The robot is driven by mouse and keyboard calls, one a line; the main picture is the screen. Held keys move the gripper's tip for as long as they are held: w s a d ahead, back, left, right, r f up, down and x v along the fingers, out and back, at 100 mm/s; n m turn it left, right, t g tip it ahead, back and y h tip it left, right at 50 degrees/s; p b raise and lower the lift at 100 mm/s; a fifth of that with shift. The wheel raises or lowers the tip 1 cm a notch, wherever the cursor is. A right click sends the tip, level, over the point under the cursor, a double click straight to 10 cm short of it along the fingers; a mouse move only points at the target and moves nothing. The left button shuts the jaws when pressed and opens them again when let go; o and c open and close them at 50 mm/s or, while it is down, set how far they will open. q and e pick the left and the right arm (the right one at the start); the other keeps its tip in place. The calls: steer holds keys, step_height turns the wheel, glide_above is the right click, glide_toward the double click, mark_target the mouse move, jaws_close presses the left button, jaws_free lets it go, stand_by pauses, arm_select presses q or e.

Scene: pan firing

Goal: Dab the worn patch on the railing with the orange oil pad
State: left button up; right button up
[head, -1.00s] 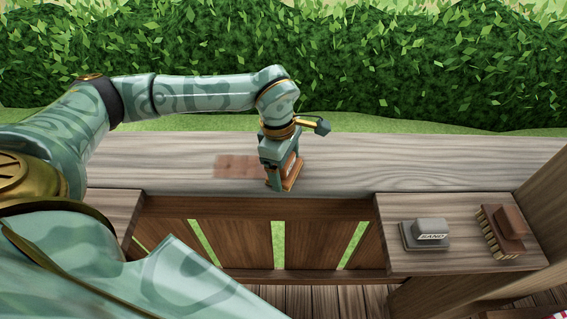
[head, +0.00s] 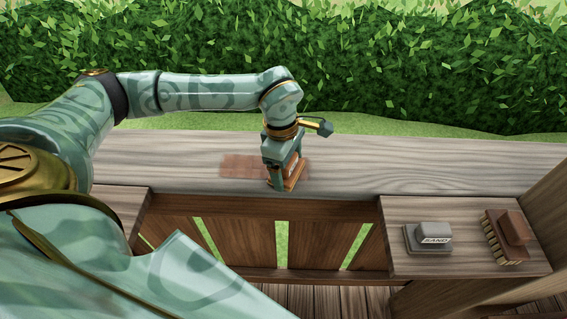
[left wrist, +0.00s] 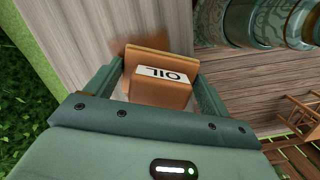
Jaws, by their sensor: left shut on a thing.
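The railing (head: 430,165) is a broad grey-brown plank running across the head view. Its worn patch (head: 238,167) is a reddish-brown area; its left part shows, and my gripper and the pad cover some of it. My left gripper (head: 281,178) points down at the patch's right part, shut on the orange oil pad (head: 294,178). In the left wrist view the pad's block (left wrist: 160,92), labelled OIL, sits between the two fingers above its wider orange base. The pad is at or just above the wood; I cannot tell whether it touches. My right gripper is out of view.
A side shelf (head: 400,262) at right holds a grey block marked SAND (head: 428,238) and a brown brush (head: 507,235). Another shelf (head: 118,208) is at left. A green hedge (head: 400,65) stands behind the railing. The railing's right stretch is clear.

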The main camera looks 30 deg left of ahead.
mark_target(303, 175)
arm_select(q)
steer(key=shift+w+d+r, duration=0.1)
steer(key=shift+w+d, duration=0.1)
steer(key=shift+d, duration=0.2)
steer(key=shift+s+a, duration=0.1)
steer(key=shift+a, duration=0.1)
steer(key=shift+s+a, duration=0.45)
steer(key=shift+a, duration=0.2)
steer(key=shift+p, duration=0.3)
steer(key=shift+r+p, duration=0.6)
steer(key=shift+r, duration=0.1)
steer(key=shift+f, duration=0.1)
steer(key=shift+w+d+f, duration=0.1)
steer(key=shift+w+d, duration=0.5)
steer(key=shift+d, duration=0.35)
steer(key=shift+w+d, duration=0.6)
steer(key=shift+d, duration=0.35)
steer(key=shift+f+b, duration=0.6)
steer(key=shift+f, duration=0.05)
